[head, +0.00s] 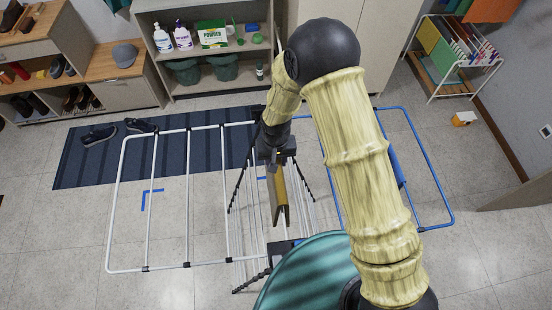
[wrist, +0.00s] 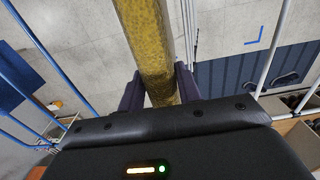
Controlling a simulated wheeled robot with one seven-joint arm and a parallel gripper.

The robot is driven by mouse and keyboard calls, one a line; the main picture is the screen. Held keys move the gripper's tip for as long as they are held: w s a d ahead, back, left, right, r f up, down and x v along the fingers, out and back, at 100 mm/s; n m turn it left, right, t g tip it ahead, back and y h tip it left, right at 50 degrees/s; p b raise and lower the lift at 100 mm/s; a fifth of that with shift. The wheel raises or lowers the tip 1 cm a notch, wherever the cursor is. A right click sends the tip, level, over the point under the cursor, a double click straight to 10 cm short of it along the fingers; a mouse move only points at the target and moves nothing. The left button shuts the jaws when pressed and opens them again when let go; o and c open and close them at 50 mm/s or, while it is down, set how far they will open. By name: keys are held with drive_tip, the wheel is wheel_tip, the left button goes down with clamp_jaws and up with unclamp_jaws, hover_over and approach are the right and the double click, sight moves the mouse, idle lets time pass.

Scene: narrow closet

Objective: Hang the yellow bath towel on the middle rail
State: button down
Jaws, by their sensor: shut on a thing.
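The yellow bath towel (head: 280,190) is a narrow folded strip below my gripper (head: 273,160), over the middle part of the drying rack (head: 189,210). In the wrist view the towel (wrist: 155,45) runs between the two dark fingers of my gripper (wrist: 160,92), which is shut on it. The rack has a white-railed left wing, a blue-railed right wing (head: 432,178) and a middle section with thin rails. My arm covers part of the middle and right of the rack. I cannot tell whether the towel touches the middle rail.
A striped dark blue mat (head: 95,158) with shoes lies on the floor at the left. A shelf with bottles and a powder box (head: 213,35) stands behind. A small rack with coloured items (head: 455,55) stands at the back right. Floor at the front left is clear.

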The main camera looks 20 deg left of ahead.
drive_tip(key=shift+f+b, duration=1.6)
drive_tip(key=shift+f, duration=1.2)
drive_tip(key=c, duration=0.9)
unclamp_jaws()
drive_tip(key=shift+f, duration=0.1)
wheel_tip(320, 180, up, 18)
drive_tip(key=b, duration=0.5)
drive_tip(key=shift+f, duration=0.25)
drive_tip(key=shift+d, duration=0.15)
